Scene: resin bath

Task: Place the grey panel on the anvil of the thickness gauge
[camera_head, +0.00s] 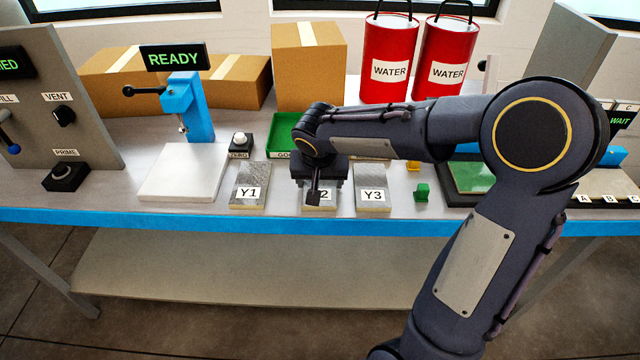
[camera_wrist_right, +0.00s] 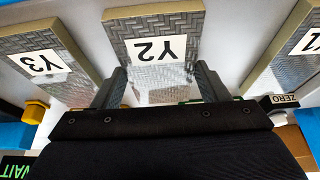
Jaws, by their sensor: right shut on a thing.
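Three grey textured panels with yellowish edges lie in a row on the bench, labelled Y1 (camera_head: 250,185), Y2 (camera_head: 318,206) and Y3 (camera_head: 373,187). My right gripper (camera_wrist_right: 162,72) is shut on panel Y2 (camera_wrist_right: 120,28), with a finger at each side of it in the right wrist view. In the head view the gripper (camera_head: 318,186) covers much of Y2, and I cannot tell whether the panel is clear of the bench. The thickness gauge (camera_head: 194,108) is a blue stand with a lever and a READY display, behind a bare white slab (camera_head: 180,170). My left gripper is out of view.
A ZERO button (camera_head: 238,143) stands between the slab and a green tray (camera_head: 290,130). A green block (camera_head: 422,192) lies right of Y3. A grey control panel (camera_head: 75,95) stands at the left. Cardboard boxes (camera_head: 308,65) and red WATER drums (camera_head: 388,60) line the back.

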